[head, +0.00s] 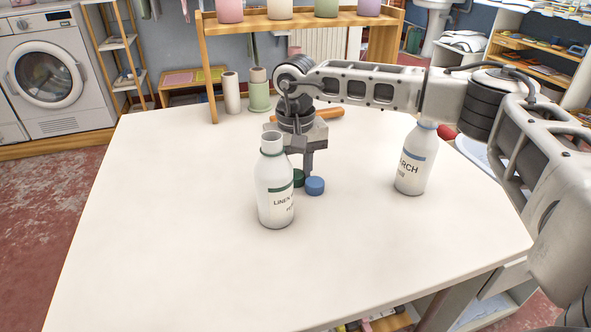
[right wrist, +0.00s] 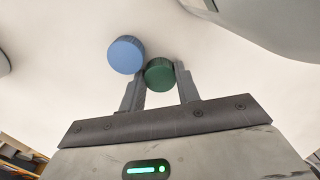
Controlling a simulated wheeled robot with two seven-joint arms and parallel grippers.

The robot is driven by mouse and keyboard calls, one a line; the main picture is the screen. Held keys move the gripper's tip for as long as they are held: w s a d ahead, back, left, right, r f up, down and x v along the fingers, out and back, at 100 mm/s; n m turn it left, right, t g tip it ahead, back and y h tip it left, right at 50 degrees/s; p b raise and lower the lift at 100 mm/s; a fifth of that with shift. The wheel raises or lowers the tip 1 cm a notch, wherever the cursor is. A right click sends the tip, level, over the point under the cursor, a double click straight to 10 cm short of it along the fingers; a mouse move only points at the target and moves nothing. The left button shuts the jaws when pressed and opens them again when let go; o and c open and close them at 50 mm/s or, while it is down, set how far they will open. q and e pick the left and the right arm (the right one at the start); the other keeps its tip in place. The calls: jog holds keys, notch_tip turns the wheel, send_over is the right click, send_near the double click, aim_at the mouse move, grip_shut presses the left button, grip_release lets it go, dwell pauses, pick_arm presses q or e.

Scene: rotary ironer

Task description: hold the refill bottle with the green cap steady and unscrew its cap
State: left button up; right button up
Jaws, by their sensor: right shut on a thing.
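The white refill bottle (head: 275,200) with a green band and a label starting "LINEN" stands upright on the table, its mouth open and bare. Its green cap (head: 299,177) is off, behind and right of the bottle, low at the tabletop. My right gripper (head: 306,172) points down and is shut on the green cap; in the right wrist view the cap (right wrist: 160,73) sits between the two fingertips (right wrist: 160,80). Whether the cap touches the table is unclear. My left gripper is not in view, and nothing holds the bottle.
A blue cap (head: 315,186) lies right beside the green cap, close to a finger in the right wrist view (right wrist: 126,55). A second white bottle (head: 412,170) with a blue band stands to the right, its top partly under my arm. The table's (head: 170,220) left and front are clear.

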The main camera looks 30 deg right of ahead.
aim_at(295, 174)
jog(key=o, duration=1.1)
jog(key=shift+f, duration=0.1)
jog(key=shift+c, duration=0.2)
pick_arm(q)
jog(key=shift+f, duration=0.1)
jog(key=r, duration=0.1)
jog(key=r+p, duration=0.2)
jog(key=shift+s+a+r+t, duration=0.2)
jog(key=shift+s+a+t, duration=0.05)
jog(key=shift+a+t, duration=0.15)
pick_arm(e)
notch_tip(295, 174, up, 12)
jog(key=shift+r, duration=0.2)
